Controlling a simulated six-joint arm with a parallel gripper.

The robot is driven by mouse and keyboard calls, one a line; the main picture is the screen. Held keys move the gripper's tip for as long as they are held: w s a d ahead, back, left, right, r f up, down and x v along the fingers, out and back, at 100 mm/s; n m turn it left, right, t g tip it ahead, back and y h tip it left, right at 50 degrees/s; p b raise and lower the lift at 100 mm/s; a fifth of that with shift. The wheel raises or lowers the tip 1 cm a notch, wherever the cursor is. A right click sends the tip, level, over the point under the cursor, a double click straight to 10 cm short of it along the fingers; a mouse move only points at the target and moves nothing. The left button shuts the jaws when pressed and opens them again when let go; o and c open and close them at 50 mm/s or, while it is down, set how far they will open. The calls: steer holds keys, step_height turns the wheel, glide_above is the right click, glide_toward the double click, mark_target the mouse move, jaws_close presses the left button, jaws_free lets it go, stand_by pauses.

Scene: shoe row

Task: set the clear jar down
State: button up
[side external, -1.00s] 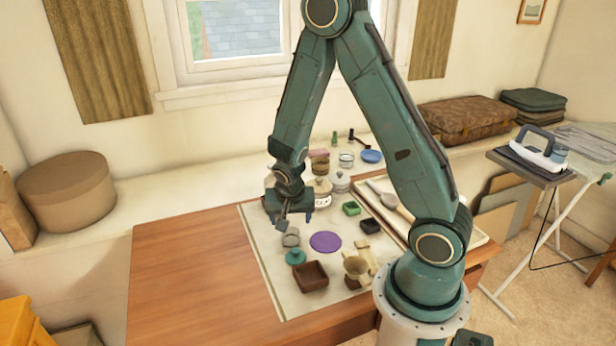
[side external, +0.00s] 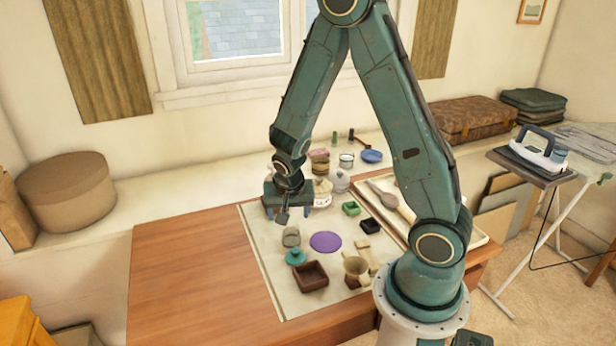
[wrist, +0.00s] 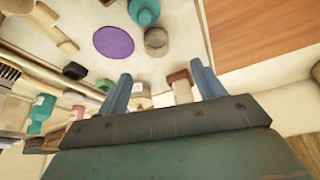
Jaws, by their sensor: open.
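The clear jar (side external: 291,237) is a small greyish see-through jar. It stands on the pale mat (side external: 262,262), left of a flat purple disc (side external: 326,242) and just behind a teal lidded piece (side external: 296,257). In the wrist view the jar (wrist: 157,41) is beyond the fingertips, apart from them. My gripper (side external: 293,213) is above and behind the jar in the side view. In the wrist view my gripper (wrist: 164,82) has its two blue fingers spread wide, with nothing held between them.
Several jars and a blue dish (side external: 371,156) crowd the back. The bare wooden tabletop (side external: 185,265) at left is free.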

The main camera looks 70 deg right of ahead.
steer(key=s+a+r+n+t+y, duration=0.1)
steer(key=s+a+r+n, duration=0.2)
steer(key=r, duration=0.5)
steer(key=s+a+r+n+t+y, duration=0.1)
steer(key=s+a+r+n, duration=0.15)
steer(key=a+r, duration=0.4)
steer(key=s+a+r+n+t+y, duration=0.1)
steer(key=s+a+r+n, duration=0.2)
steer(key=s+r+n, duration=0.3)
steer(key=s+r, duration=0.3)
steer(key=shift+s+a+y, duration=0.2)
steer(key=shift+s+y, duration=0.2)
steer(key=shift+o, duration=0.4)
steer(key=shift+n, duration=0.25)
steer(key=shift+w+f, duration=0.1)
steer(key=shift+w, duration=0.05)
